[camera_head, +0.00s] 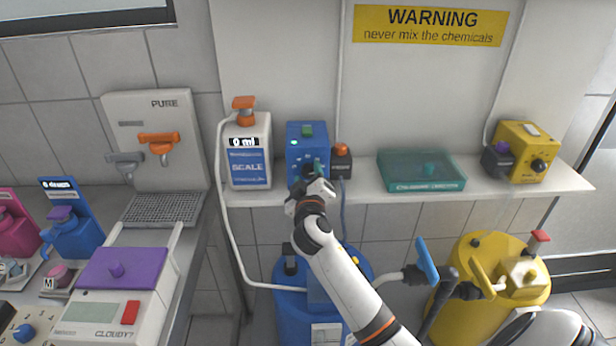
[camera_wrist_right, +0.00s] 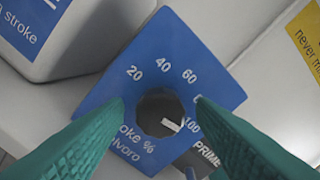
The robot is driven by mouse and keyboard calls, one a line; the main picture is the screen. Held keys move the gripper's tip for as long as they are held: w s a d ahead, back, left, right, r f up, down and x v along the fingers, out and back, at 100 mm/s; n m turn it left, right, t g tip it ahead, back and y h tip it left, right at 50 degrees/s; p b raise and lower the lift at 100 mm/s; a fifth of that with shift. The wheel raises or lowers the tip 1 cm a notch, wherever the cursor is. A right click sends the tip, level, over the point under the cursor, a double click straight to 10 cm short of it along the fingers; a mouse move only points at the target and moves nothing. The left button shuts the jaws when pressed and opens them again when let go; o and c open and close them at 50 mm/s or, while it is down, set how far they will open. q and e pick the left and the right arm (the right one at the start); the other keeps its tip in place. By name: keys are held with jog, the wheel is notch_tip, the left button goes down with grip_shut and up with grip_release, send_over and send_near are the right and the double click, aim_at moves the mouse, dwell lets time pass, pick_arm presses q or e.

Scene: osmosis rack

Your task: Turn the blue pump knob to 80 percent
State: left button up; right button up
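The blue pump (camera_head: 307,140) stands on the shelf, between the white scale canister and a small dark box. In the right wrist view its blue face (camera_wrist_right: 165,45) carries a percent scale with 20, 40, 60 and 100; the mark after 60 is mostly hidden by a finger. The dark round knob (camera_wrist_right: 160,105) has a white pointer aimed to the lower right, roughly towards 100. My right gripper (camera_wrist_right: 160,101) has its teal fingers apart, one each side of the knob, with gaps visible. In the head view my right gripper (camera_head: 308,180) covers the pump's lower front. My left gripper is out of view.
A white scale canister (camera_head: 248,150) stands left of the pump, and a dark box with an orange knob (camera_head: 341,162) stands close on its right. A teal box (camera_head: 420,170) and a yellow pump (camera_head: 525,150) are further right. Blue and yellow barrels (camera_head: 495,250) stand below.

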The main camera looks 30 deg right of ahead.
jog(key=c, duration=0.8)
jog(key=shift+c, duration=0.2)
jog(key=shift+n, duration=0.4)
jog(key=n+p, duration=0.1)
jog(key=n, duration=0.1)
jog(key=shift+r+n+p, duration=0.1)
jog(key=shift+n+p, duration=0.2)
jog(key=shift+p, duration=0.1)
jog(key=shift+n+p, duration=0.95)
jog(key=shift+n, duration=1.25)
jog(key=shift+f, duration=0.2)
jog(key=o, duration=1)
